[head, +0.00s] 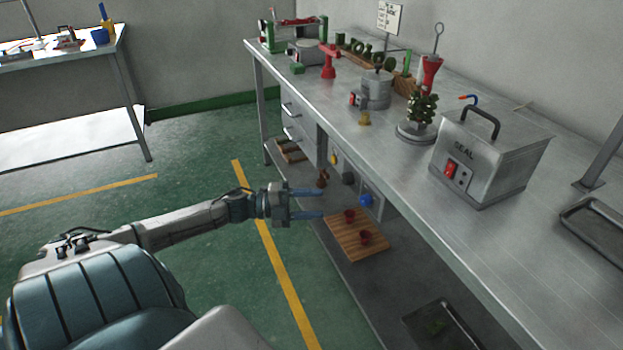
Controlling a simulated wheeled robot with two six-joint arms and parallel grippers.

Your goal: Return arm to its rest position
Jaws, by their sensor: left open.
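My left gripper (308,204) is open and empty. Its two blue fingers point right, and nothing shows between them. The gripper appears in front of the bench's lower shelf area, apart from the things there as far as I can tell. My left arm stretches in from the left, nearly level. My right gripper is not in view.
Green floor (190,180) is open at left.

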